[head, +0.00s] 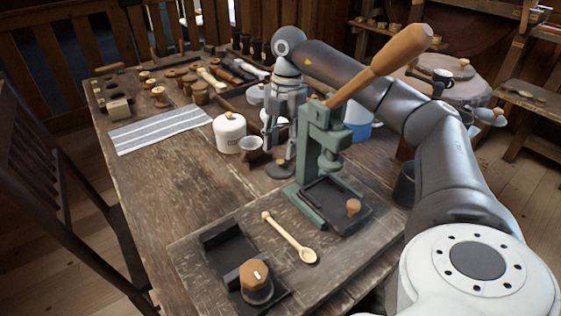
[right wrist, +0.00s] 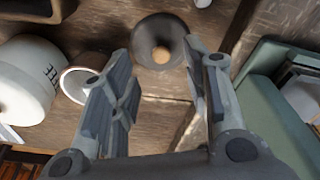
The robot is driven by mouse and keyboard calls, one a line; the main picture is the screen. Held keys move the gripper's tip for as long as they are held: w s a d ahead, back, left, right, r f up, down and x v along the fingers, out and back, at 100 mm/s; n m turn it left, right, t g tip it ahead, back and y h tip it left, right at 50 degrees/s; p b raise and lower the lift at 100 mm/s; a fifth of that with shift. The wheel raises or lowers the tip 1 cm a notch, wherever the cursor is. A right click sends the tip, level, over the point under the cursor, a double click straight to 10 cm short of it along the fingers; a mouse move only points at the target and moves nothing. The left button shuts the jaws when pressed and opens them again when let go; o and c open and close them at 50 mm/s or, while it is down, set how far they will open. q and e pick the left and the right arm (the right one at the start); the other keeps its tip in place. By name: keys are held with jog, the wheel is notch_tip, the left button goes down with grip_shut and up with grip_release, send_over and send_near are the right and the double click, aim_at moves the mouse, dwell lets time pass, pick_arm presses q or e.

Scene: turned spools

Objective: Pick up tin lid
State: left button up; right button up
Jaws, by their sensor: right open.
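A dark round lid with a small wooden knob, which I take for the tin lid (head: 279,170), lies flat on the wooden table just left of the green press. In the right wrist view the lid (right wrist: 146,30) shows at the top, beyond and between the fingertips. My right gripper (head: 279,147) points down above the lid, open and empty. Its two fingers (right wrist: 158,60) stand apart on either side in the wrist view, with a gap to the lid. Whether they touch the lid's edge cannot be seen. My left gripper is not in view.
A green lever press (head: 313,165) stands close to the gripper's right. A white lidded canister (head: 229,134) and a small cup (head: 250,144) stand close on the left. A wooden spoon (head: 289,237) lies in front. A striped cloth (head: 160,129) lies farther left, with bare table before it.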

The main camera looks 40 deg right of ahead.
aim_at(281, 161)
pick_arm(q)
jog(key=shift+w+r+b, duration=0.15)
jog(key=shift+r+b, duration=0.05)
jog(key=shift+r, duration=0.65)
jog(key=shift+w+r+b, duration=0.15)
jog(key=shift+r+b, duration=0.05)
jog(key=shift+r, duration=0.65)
pick_arm(e)
jog(key=shift+s+a+f, duration=0.1)
jog(key=shift+a+f, duration=0.1)
jog(key=shift+f, duration=0.9)
jog(key=shift+s+a+f, duration=0.1)
jog(key=shift+a+f, duration=0.05)
jog(key=shift+f, duration=0.95)
grip_shut()
